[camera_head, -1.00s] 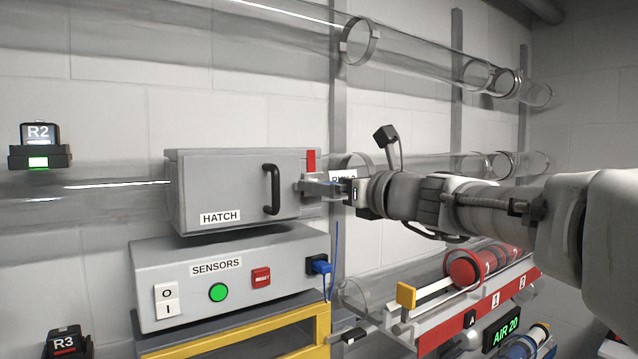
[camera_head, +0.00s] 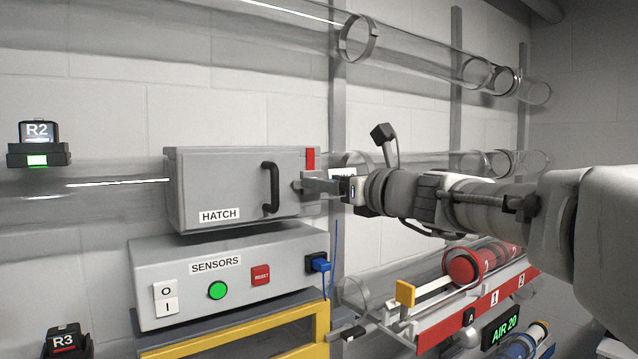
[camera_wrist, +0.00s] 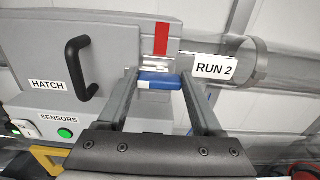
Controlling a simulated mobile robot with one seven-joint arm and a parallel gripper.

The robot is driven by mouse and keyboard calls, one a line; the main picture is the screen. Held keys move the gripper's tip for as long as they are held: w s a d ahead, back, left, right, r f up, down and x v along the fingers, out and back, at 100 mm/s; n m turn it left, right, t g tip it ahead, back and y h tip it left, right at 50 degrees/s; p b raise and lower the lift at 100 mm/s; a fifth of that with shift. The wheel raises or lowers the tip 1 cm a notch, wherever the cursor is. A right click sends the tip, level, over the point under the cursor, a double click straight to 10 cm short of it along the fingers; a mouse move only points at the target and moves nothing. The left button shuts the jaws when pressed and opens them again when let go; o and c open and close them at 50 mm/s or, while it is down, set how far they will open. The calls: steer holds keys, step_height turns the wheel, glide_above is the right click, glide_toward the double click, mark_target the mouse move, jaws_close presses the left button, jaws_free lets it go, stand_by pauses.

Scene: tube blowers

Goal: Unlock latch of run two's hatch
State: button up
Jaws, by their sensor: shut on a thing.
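The grey hatch box (camera_head: 222,190) with its black handle (camera_head: 270,187) is shut on the clear tube. It also shows in the wrist view (camera_wrist: 48,55), beside a RUN 2 label (camera_wrist: 215,69). A blue latch lever (camera_wrist: 158,80) with a white part at its left end sits at the hatch's right edge, below a red strip (camera_wrist: 162,38). My gripper (camera_head: 312,186) is at that edge. In the wrist view its fingers (camera_wrist: 160,86) are on either side of the blue lever, shut on it. In the head view the fingers hide the lever.
The sensors box (camera_head: 230,277) with buttons stands just below the hatch. A blue plug (camera_head: 319,264) and cable are on its right side. A rack with a red-ended canister (camera_head: 465,267) lies below my arm. Another clear tube runs above.

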steer(key=shift+f+n+b, duration=0.1)
steer(key=shift+n+b, duration=0.2)
steer(key=shift+b, duration=0.05)
steer(key=shift+s+a+f+n+b, duration=0.1)
steer(key=shift+n+b, duration=3.4)
steer(key=shift+n, duration=0.8)
steer(key=shift+a+f+n+b, duration=0.1)
steer(key=shift+n+b, duration=3.35)
steer(key=shift+n, duration=0.85)
steer(key=o, duration=1.4)
steer(key=shift+c, duration=0.2)
